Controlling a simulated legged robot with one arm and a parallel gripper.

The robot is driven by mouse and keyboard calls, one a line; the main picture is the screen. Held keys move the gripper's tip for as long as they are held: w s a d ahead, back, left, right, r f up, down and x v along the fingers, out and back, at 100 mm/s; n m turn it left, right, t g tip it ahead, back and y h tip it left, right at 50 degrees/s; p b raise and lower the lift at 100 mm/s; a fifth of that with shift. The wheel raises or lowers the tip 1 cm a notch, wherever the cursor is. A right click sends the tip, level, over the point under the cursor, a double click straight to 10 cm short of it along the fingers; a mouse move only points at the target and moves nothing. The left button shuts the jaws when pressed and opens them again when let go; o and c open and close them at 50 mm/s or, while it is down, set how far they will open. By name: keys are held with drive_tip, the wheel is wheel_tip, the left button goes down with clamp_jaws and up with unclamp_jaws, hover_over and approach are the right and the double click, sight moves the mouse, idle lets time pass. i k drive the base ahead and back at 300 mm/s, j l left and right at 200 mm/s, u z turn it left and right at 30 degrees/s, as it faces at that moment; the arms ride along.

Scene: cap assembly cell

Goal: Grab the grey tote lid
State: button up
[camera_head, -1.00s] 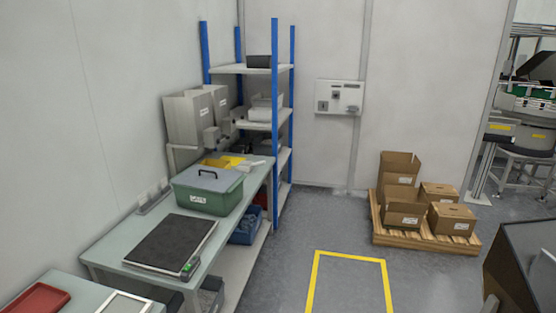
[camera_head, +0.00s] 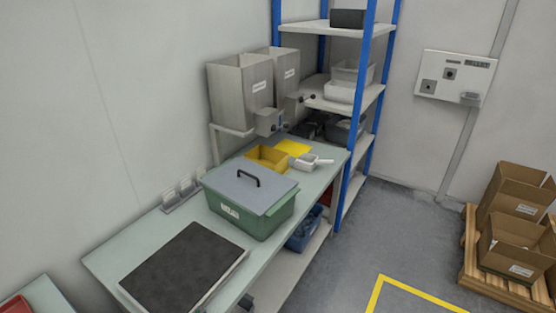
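The grey tote lid (camera_head: 236,184) is flat, with a dark arched handle (camera_head: 249,178) on top. It lies on the green tote (camera_head: 264,224), which has a white label on its front. The tote stands on the pale workbench (camera_head: 156,236), behind a black flat mat or scale plate. My gripper is not in view, and nothing touches the lid.
A black plate (camera_head: 185,266) lies at the bench's near end. A yellow bin (camera_head: 267,157) and a white scoop (camera_head: 305,162) sit behind the tote. Grey hoppers (camera_head: 241,92) and a blue-post shelf (camera_head: 361,110) stand beyond. The floor (camera_head: 345,255) right of the bench is clear. Cartons (camera_head: 515,248) sit on a pallet.

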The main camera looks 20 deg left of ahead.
sight(256, 188)
drive_tip(key=i, duration=1.15)
drive_tip(key=i+l+u, duration=0.1)
drive_tip(key=i, duration=1.1)
drive_tip(key=i+l, duration=0.15)
drive_tip(key=i, duration=1)
drive_tip(key=u, duration=0.45)
drive_tip(key=i+u, duration=0.1)
drive_tip(key=u, duration=0.8)
drive_tip(key=i+l+u, duration=0.1)
drive_tip(key=u, duration=2.35)
